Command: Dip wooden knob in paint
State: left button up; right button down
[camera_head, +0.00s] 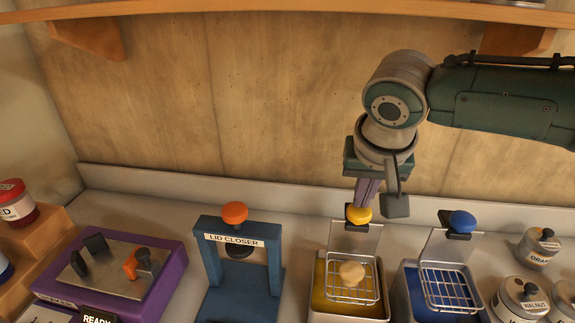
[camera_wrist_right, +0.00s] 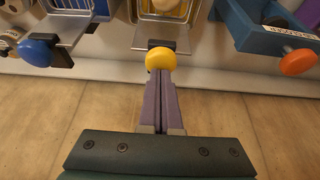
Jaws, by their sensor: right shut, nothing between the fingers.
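The wooden knob (camera_head: 352,273), pale and round, sits on a wire rack (camera_head: 340,292) over the yellow paint tray (camera_head: 320,300). The knob's edge also shows at the top of the right wrist view (camera_wrist_right: 166,4). A yellow ball handle (camera_head: 358,214) stands at the back of this rack's plate. My right gripper (camera_head: 362,203) points down with its fingertips right at the yellow handle, shut with nothing between them. In the right wrist view the yellow handle (camera_wrist_right: 160,59) is just beyond the purple fingers (camera_wrist_right: 161,76); I cannot tell whether they touch. My left gripper is not in view.
A blue paint tray (camera_head: 407,290) with a blue handle (camera_head: 462,221) stands on the right, near several labelled cans (camera_head: 522,296). On the left are a blue lid closer (camera_head: 212,258) with an orange knob and a purple-edged device (camera_head: 165,290). A shelf (camera_head: 280,8) hangs above.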

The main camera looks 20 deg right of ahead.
jog(key=shift+f+b, duration=0.85)
jog(key=shift+f, duration=0.6)
jog(key=shift+f+b, duration=1.85)
jog(key=shift+f, duration=0.8)
jog(key=shift+r, duration=0.2)
jog(key=shift+r+p, duration=4.8)
jog(key=shift+p, duration=0.6)
notch_tip(320, 180, up, 5)
jog(key=p, duration=0.6)
send_over(356, 233)
jog(key=shift+s+a, duration=0.1)
jog(key=shift+b, duration=0.35)
